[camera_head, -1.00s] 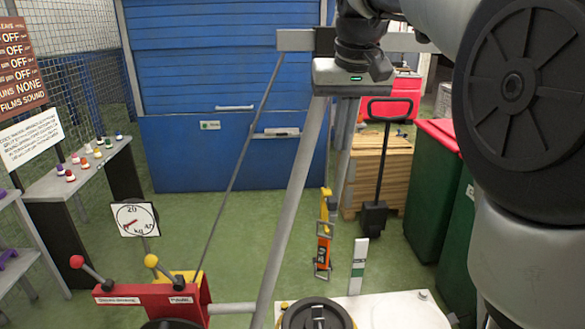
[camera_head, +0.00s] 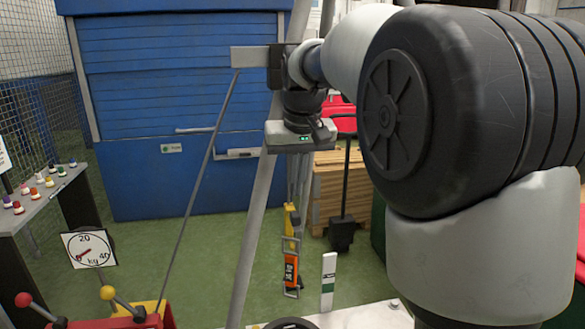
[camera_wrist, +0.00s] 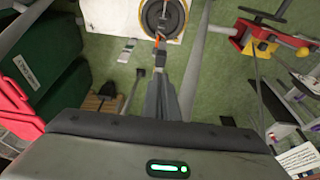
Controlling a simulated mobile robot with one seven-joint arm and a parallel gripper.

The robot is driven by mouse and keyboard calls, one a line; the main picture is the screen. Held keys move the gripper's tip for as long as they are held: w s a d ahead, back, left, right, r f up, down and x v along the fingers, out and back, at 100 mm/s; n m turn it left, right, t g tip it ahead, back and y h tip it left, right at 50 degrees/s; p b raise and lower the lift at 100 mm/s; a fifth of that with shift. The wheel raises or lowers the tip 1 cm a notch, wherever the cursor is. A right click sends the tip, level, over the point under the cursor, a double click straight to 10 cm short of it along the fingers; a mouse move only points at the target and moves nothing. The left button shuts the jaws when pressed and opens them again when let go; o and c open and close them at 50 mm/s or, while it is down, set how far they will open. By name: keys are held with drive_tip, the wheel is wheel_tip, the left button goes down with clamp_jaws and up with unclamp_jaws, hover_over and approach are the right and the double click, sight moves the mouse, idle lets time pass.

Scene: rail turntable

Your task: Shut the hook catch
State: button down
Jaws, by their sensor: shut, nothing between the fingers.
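No part can be made out for certain as the hook catch. A yellow and orange fitting (camera_head: 291,268) stands upright below my gripper in the head view; an orange part (camera_wrist: 160,42) shows just beyond the fingers in the wrist view. My gripper (camera_head: 299,195) points down, its slim grey fingers shut and empty, beside a slanting grey pole (camera_head: 255,225). The fingers also show in the wrist view (camera_wrist: 163,78). Whether they touch the fitting cannot be told.
A red lever box (camera_head: 140,321) with ball knobs and a dial (camera_head: 90,248) are at lower left. A blue shutter (camera_head: 150,90) stands behind. A wooden crate (camera_head: 328,190) is behind the gripper. A black round disc (camera_wrist: 163,15) lies on a white base. Green floor is open at left.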

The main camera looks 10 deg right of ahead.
sight(295, 213)
drive_tip(key=shift+s+b+x, duration=0.1)
drive_tip(key=shift+s+x, duration=0.1)
drive_tip(key=shift+x, duration=0.6)
drive_tip(key=shift+s+b+x, duration=0.1)
drive_tip(key=shift+s+x, duration=0.05)
drive_tip(key=shift+x, duration=0.6)
drive_tip(key=shift+s+b+x, duration=0.1)
drive_tip(key=shift+s+x, duration=0.1)
drive_tip(key=shift+x, duration=0.6)
drive_tip(key=shift+f, duration=0.2)
drive_tip(key=shift+f+b, duration=0.1)
drive_tip(key=shift+b, duration=0.2)
